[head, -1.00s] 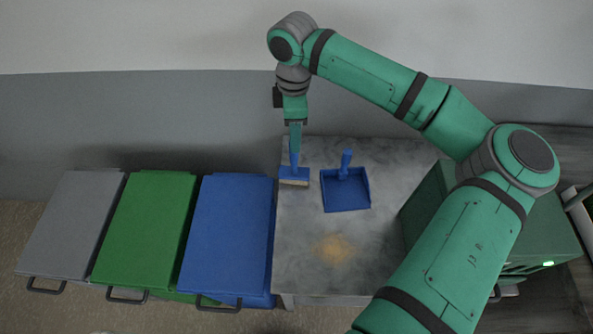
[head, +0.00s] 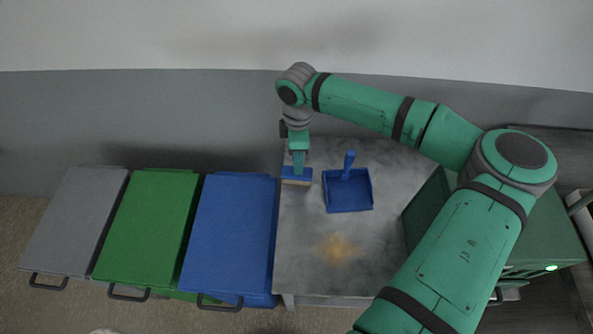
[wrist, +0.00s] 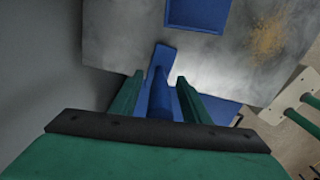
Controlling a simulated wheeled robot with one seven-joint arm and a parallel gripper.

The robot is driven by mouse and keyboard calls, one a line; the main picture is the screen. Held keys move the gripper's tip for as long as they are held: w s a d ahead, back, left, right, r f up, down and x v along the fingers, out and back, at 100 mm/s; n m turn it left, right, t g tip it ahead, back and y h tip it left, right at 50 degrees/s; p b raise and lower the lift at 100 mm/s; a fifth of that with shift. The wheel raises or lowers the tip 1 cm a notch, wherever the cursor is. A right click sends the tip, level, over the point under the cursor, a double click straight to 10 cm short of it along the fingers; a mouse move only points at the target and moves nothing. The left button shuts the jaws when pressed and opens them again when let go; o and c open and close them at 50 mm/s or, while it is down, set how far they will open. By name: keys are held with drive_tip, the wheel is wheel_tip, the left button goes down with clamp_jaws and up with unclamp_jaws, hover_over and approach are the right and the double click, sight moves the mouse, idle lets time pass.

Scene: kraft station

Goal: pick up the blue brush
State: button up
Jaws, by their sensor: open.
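The blue brush (head: 290,172) stands at the left back of the grey table, bristles down, its pale bristle edge showing. My gripper (head: 298,165) is above it in the head view and hides its handle there. In the wrist view the brush handle (wrist: 161,92) rises between my two green fingers, and my open gripper (wrist: 158,84) has a finger on each side of it. A narrow gap shows at the right finger; I cannot tell whether the left finger touches the handle.
A blue dustpan (head: 348,191) lies to the right of the brush on the table (head: 388,235). A tan pile of dust (head: 338,248) is nearer the front. Blue (head: 231,235), green (head: 147,225) and grey (head: 75,222) bins stand to the left. A green box (head: 540,225) is at right.

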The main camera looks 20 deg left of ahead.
clamp_jaws()
